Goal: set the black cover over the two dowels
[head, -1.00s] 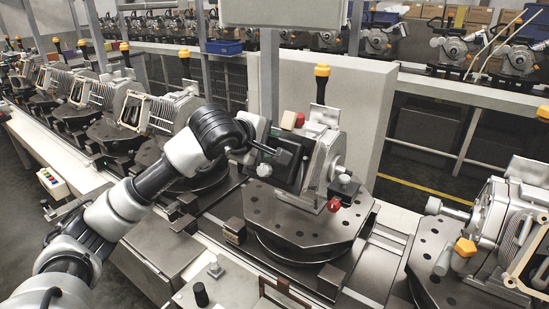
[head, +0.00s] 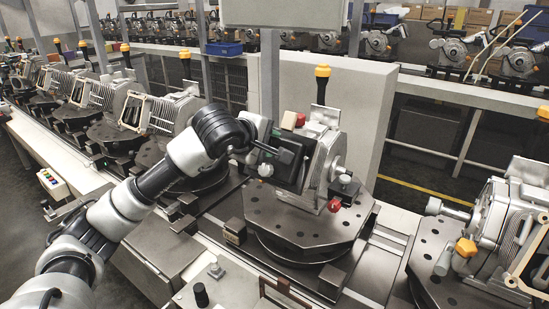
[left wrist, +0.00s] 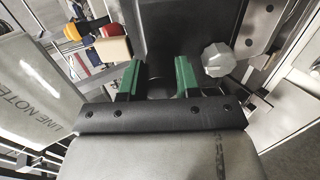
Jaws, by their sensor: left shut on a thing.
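The black cover (head: 294,176) stands upright and tilted against the open face of the grey casting (head: 322,165) on the middle fixture. It also fills the top middle of the left wrist view (left wrist: 188,28). My left gripper (head: 272,148) reaches it from the left and is shut on it. In the left wrist view its green fingertips (left wrist: 158,78) sit on either side of a dark part of the cover. The two dowels are not visible, hidden behind the cover. I cannot tell whether the cover is fully flush. My right gripper is not in view.
A grey knob (head: 265,170) stands close beside the gripper, and a red ball knob (head: 334,205) sits at the front right. The dark round fixture plate (head: 300,225) carries the casting. An orange-topped post (head: 322,85) rises behind it. More castings stand left and right.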

